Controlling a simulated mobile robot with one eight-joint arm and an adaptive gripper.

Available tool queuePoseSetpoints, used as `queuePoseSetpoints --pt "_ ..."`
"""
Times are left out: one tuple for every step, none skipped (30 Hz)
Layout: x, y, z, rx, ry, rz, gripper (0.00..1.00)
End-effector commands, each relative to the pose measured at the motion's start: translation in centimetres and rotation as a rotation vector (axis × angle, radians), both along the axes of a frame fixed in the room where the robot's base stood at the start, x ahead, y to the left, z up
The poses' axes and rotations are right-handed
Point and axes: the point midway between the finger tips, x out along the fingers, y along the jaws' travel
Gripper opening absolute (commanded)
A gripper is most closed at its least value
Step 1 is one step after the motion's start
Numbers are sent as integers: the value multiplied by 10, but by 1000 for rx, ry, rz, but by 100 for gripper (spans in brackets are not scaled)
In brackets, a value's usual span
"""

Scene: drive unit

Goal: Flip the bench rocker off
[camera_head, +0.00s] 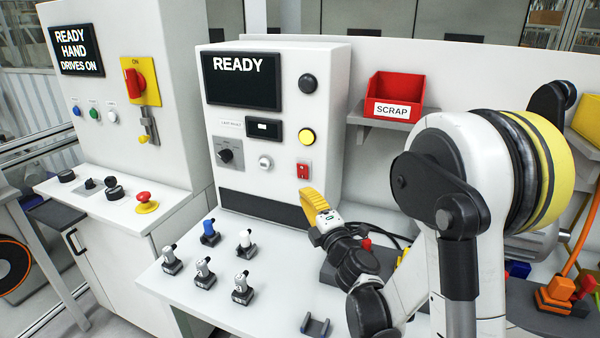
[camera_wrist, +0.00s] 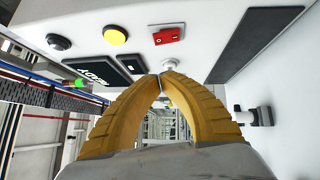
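The bench rocker is a small red switch (camera_head: 303,170) low on the right of the bench cabinet's front, below a yellow button. In the wrist view the red rocker (camera_wrist: 169,35) is near the top centre, with small white marks. I cannot tell which half is pressed in. My gripper (camera_head: 305,192) has yellow fingers and is in front of the cabinet, just below the rocker in the head view. In the wrist view the fingertips (camera_wrist: 164,73) meet with nothing visible between them. They appear apart from the rocker.
A white round button (camera_wrist: 170,63) appears just beyond the fingertips. The yellow button (camera_head: 306,136), black button (camera_head: 308,83) and rotary switch (camera_head: 229,151) share the panel. Several small switch-like parts (camera_head: 243,288) stand on the bench. A red scrap bin (camera_head: 397,90) sits on a shelf at right.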

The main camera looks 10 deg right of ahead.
Motion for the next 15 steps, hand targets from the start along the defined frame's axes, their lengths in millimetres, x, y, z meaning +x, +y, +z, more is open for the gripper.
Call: queuePoseSetpoints --pt "10 2 0 1 0 2 0" --pt "16 3 1 1 0 2 0" --pt "25 5 2 0 0 2 0" --pt "32 6 2 0 0 2 0" --pt "38 7 3 1 -1 2 0" --pt "47 8 4 2 0 1 0" --pt "53 9 4 1 0 1 0" --pt "60 10 5 0 0 1 0" --pt "68 12 6 1 0 1 0" --pt "73 13 7 1 0 1 0" --pt "79 14 7 2 0 1 0" --pt "84 7 8 0 0 -2 0" --pt "88 4 9 -1 0 -2 0" --pt "91 1 10 0 0 -2 0" --pt "95 -2 11 0 0 -1 0"
